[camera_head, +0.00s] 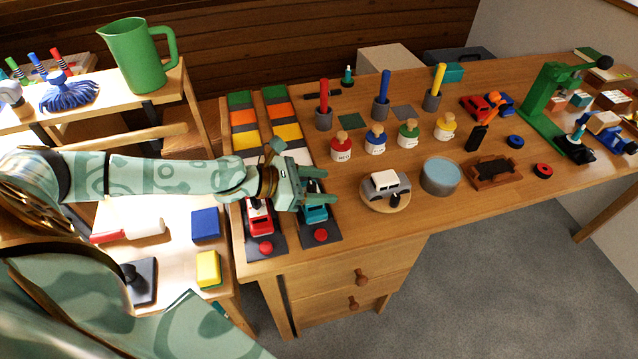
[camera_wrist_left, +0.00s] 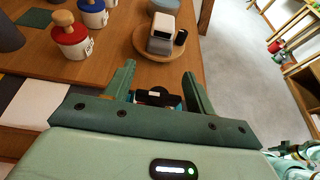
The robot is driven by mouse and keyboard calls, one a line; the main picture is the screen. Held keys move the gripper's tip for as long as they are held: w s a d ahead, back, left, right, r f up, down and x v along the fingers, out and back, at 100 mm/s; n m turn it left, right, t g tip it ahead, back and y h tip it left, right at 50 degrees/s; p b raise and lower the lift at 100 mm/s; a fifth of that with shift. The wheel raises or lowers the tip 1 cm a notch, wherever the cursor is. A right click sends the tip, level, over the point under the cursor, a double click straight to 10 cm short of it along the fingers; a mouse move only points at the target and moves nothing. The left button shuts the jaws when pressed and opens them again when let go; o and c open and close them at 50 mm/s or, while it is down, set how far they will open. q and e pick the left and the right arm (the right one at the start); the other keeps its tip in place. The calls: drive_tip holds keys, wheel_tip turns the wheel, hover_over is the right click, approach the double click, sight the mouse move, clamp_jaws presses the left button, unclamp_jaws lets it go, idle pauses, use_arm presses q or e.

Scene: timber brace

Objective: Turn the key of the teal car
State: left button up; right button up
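The teal car (camera_head: 315,214) sits on a dark lane strip near the table's front left. My left gripper (camera_head: 318,186) is above it and covers part of it. In the left wrist view my left gripper (camera_wrist_left: 158,88) has its two fingers spread apart. A black key-like piece (camera_wrist_left: 157,97) lies between the fingers, with bits of teal showing beside it. I cannot tell that either finger touches it. My right gripper is not in view.
A red car (camera_head: 258,218) stands on the strip to the left. Red buttons (camera_head: 320,235) are at the strips' front ends. The drawers (camera_head: 355,275) are below.

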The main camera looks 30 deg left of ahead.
use_arm(q)
drive_tip(key=shift+o, duration=0.3)
wheel_tip(320, 180, up, 3)
drive_tip(key=shift+w+f+p, duration=0.1)
drive_tip(key=shift+p, duration=0.55)
drive_tip(key=s+d+r+p, duration=0.6)
drive_tip(key=s+r, duration=0.4)
drive_tip(key=s, duration=0.2)
drive_tip(key=shift+s+d, duration=0.15)
drive_tip(key=shift+d, duration=0.3)
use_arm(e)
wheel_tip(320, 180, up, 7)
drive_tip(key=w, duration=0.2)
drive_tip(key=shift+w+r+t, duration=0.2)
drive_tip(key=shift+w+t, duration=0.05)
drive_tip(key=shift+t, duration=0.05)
use_arm(q)
drive_tip(key=shift+r, duration=0.1)
